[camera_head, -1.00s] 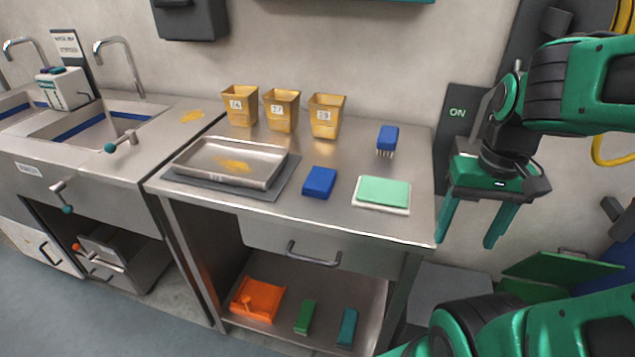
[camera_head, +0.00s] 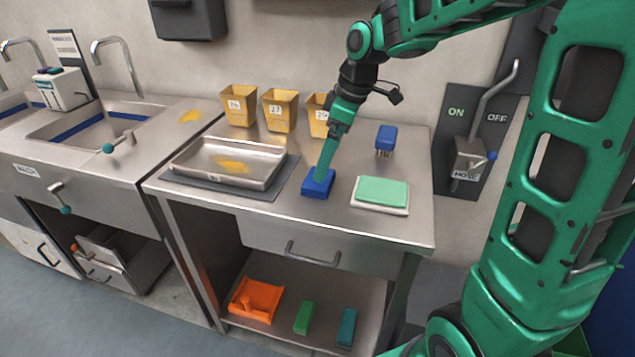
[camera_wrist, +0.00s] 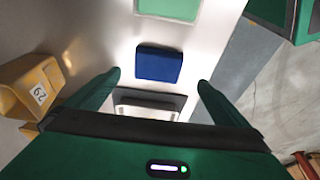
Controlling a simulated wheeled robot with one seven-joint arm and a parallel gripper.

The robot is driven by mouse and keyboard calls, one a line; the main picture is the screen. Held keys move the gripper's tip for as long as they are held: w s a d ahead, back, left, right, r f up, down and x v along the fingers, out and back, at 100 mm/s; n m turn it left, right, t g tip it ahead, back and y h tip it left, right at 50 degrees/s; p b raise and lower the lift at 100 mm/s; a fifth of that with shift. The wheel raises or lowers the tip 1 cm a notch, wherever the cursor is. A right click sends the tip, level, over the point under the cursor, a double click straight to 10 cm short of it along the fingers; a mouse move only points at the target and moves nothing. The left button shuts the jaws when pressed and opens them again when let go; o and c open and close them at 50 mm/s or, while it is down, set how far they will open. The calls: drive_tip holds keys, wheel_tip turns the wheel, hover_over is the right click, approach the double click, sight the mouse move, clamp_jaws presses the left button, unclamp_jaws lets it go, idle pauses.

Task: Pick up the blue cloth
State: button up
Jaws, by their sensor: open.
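The blue cloth (camera_head: 317,184) is a folded dark blue block lying flat on the steel table, between the metal tray and the green cloth. In the wrist view the blue cloth (camera_wrist: 159,64) lies beyond and between my fingertips. My gripper (camera_head: 322,176) is just above the cloth in the head view, pointing down. In the wrist view my gripper (camera_wrist: 160,82) has its two green fingers wide apart with nothing between them. Whether a finger touches the cloth cannot be told.
A metal tray (camera_head: 185,162) with yellow residue lies left. A light green folded cloth (camera_head: 382,191) is right, a blue brush (camera_head: 386,137) behind it. Numbered yellow cups (camera_head: 239,105) line the back. A sink (camera_head: 85,125) stands left, a wall lever panel (camera_head: 470,130) right.

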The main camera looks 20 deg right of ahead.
drive_tip(key=shift+w+x, duration=0.15)
drive_tip(key=shift+x, duration=1.7)
drive_tip(key=shift+w+x, duration=0.15)
drive_tip(key=shift+x, duration=1.65)
drive_tip(key=shift+d, duration=0.1)
drive_tip(key=c, duration=1.1)
